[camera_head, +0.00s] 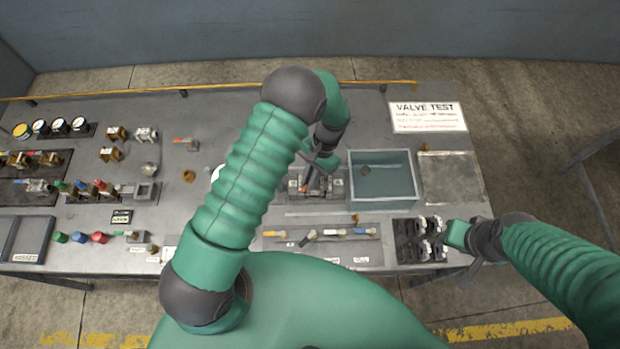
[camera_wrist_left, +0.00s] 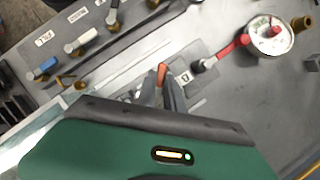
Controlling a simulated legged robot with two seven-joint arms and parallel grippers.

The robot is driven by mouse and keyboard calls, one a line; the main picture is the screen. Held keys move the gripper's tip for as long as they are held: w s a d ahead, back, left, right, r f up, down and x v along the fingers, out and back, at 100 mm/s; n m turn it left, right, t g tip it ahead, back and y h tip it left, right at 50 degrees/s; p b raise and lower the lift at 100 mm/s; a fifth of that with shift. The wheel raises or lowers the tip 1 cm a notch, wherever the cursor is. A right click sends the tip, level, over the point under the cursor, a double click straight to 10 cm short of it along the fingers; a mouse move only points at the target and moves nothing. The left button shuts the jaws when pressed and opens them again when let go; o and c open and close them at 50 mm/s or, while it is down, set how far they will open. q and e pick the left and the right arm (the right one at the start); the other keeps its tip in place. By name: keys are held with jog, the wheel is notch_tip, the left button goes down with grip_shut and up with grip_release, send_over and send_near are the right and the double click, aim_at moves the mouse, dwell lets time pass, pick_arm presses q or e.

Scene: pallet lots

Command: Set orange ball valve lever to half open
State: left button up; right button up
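The orange ball valve lever shows as a small orange piece (camera_wrist_left: 162,75) at the fingertips in the left wrist view. In the head view only a bit of orange (camera_head: 304,179) shows beside my fingers, over a grey mount on the bench. My left gripper (camera_head: 312,181) reaches down onto it from above; its two grey fingers (camera_wrist_left: 162,92) stand close on either side of the lever. Contact and the lever's angle are hard to make out. My right gripper (camera_head: 455,238) is at the bench's right front, by a black rack; its fingers are unclear.
A teal-lined tank (camera_head: 383,198) stands just right of the left gripper. A row of small coloured-handle valves (camera_head: 320,235) lies in front. The black rack (camera_head: 404,240) holds silver fittings. A round gauge with a red lever (camera_wrist_left: 270,36) is close by. Other valves and gauges fill the bench's left.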

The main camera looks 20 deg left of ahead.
pick_arm(q)
jog(key=o, duration=0.5)
jog(key=shift+s, duration=0.15)
jog(key=shift+c, duration=0.2)
jog(key=shift+a, duration=0.1)
jog(key=b+v, duration=0.4)
jog(key=v, duration=1.2)
jog(key=shift+r, duration=0.35)
jog(key=s+a+f+n+t+b, duration=0.1)
jog(key=s+f+n+t+b, duration=0.1)
jog(key=s, duration=0.5)
jog(key=s+a+f+n+t+h+b, duration=0.1)
jog(key=s+f+t+b, duration=0.4)
jog(key=s, duration=0.2)
jog(key=shift+s+a+f+n, duration=0.3)
jog(key=shift+s+a+n, duration=0.05)
jog(key=shift+n, duration=0.05)
